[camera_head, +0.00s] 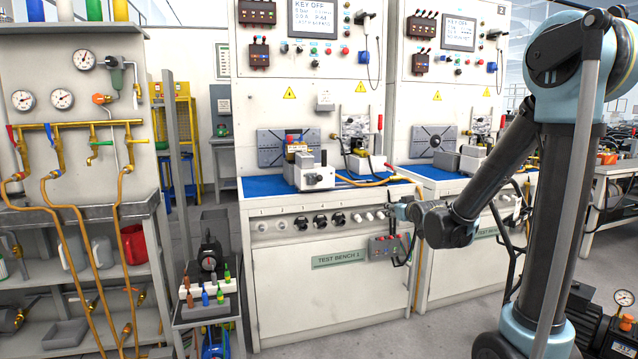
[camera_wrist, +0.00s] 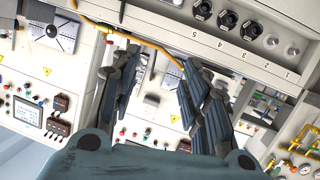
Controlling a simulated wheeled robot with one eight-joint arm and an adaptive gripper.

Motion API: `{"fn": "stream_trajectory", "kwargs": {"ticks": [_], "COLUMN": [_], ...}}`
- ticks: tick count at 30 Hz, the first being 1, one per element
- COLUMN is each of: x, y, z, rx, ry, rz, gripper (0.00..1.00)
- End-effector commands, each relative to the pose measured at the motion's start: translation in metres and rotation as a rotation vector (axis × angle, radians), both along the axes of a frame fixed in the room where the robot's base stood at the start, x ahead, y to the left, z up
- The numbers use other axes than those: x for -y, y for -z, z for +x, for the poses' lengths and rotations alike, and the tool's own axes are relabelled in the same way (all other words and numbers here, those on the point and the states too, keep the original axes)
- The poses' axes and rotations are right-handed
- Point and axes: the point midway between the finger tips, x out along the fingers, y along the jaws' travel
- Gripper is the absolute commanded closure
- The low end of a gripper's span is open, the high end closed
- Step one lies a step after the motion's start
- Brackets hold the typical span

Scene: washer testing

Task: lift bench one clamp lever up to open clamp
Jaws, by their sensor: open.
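Test bench 1 (camera_head: 338,258) stands in the middle of the head view, with a blue mat (camera_head: 262,187) on its top. A clamp lever with a red handle (camera_head: 379,123) stands roughly upright at the right of this bench, above a white-grey clamp base (camera_head: 370,165). A grey and white block fixture (camera_head: 308,172) stands to its left. My gripper (camera_head: 398,211) is at the bench's front right edge, below and apart from the lever. In the wrist view my gripper (camera_wrist: 160,92) shows two dark fingers spread apart with nothing between them. I cannot make out the lever there.
A yellow hose (camera_head: 375,181) lies along the bench top near the clamp. A control box (camera_head: 385,247) with buttons hangs on the bench front. A second bench (camera_head: 437,174) with a similar red lever (camera_head: 502,123) stands to the right. A small bottle cart (camera_head: 208,308) stands at the left.

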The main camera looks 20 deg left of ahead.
Motion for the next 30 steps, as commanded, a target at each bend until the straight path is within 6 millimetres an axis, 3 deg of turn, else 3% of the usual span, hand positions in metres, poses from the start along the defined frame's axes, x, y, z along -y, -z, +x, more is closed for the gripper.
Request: {"fn": "stream_trajectory", "kwargs": {"ticks": [1,9,18,24,30], "x": [-0.017,-0.094,-0.173,-0.202,-0.21], "y": [-0.001,-0.007,-0.002,0.004,0.007], "z": [0.006,0.019,-0.001,-0.019,-0.025], "rx": [0.035,0.238,0.447,0.54,0.574], "ry": [-0.022,-0.123,-0.229,-0.273,-0.287], "rz": [0.014,0.108,0.228,0.29,0.314], "gripper": [0.58,0.58,0.58,0.58,0.58]}}
